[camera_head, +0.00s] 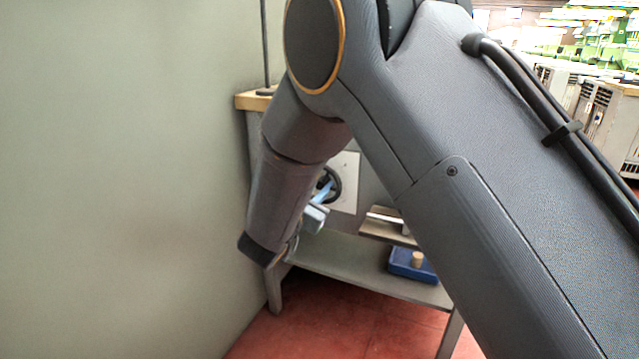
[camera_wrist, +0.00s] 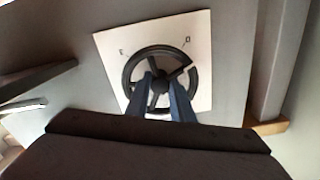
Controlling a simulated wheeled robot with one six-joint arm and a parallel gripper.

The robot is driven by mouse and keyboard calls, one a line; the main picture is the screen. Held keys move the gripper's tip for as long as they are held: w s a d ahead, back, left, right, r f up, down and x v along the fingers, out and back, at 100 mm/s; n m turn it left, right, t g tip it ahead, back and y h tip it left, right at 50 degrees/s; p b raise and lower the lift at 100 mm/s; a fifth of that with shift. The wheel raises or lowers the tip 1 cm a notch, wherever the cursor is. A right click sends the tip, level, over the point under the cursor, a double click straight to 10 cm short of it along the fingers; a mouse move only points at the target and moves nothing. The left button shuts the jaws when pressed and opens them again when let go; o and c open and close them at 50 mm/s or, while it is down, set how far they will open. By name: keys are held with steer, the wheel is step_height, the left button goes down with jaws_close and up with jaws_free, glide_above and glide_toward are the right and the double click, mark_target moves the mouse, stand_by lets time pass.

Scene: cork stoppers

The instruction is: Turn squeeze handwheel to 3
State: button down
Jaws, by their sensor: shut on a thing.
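The squeeze handwheel (camera_wrist: 135,70) is a black spoked wheel on a pale square plate (camera_wrist: 108,48). In the head view the handwheel (camera_head: 334,178) shows partly behind my arm. My gripper (camera_wrist: 160,82) reaches up to the wheel with two blue fingers, one on each side of its hub region. The fingers are shut on the handwheel; the exact contact is hard to make out. Small dark marks stand on the plate above the wheel, one at upper left and one at upper right; I cannot read them surely. The wheel's lower part is hidden behind the fingers.
A grey bench carries the plate, with a lower shelf (camera_head: 345,262). A blue tray (camera_head: 401,267) with a cork stopper (camera_head: 417,259) sits on that shelf, under a small ledge (camera_head: 384,232). A plain wall is close on the left. Red floor lies below.

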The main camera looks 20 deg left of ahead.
steer(key=m+p, duration=0.1)
steer(key=m, duration=0.5)
steer(key=shift+m, duration=0.3)
steer(key=m, duration=0.6)
steer(key=shift+f, duration=0.1)
steer(key=m+b, duration=0.2)
steer(key=m, duration=0.4)
steer(key=shift+m, duration=0.4)
steer(key=m+b, duration=0.4)
steer(key=m, duration=0.2)
steer(key=shift+f+b, duration=0.1)
steer(key=shift+b, duration=0.3)
steer(key=m+b, duration=0.3)
steer(key=shift+m+b, duration=0.35)
steer(key=shift+m, duration=0.05)
steer(key=m+b, duration=0.3)
steer(key=b, duration=0.1)
steer(key=shift+f+m+b, duration=0.1)
steer(key=shift+m+b, duration=0.3)
steer(key=m+b, duration=0.4)
steer(key=b, duration=0.2)
steer(key=shift+b, duration=0.35)
steer(key=m+b, duration=0.3)
steer(key=b, duration=0.1)
steer(key=shift+r+m+b, duration=0.2)
steer(key=shift+m+b, duration=0.1)
steer(key=shift+m, duration=0.2)
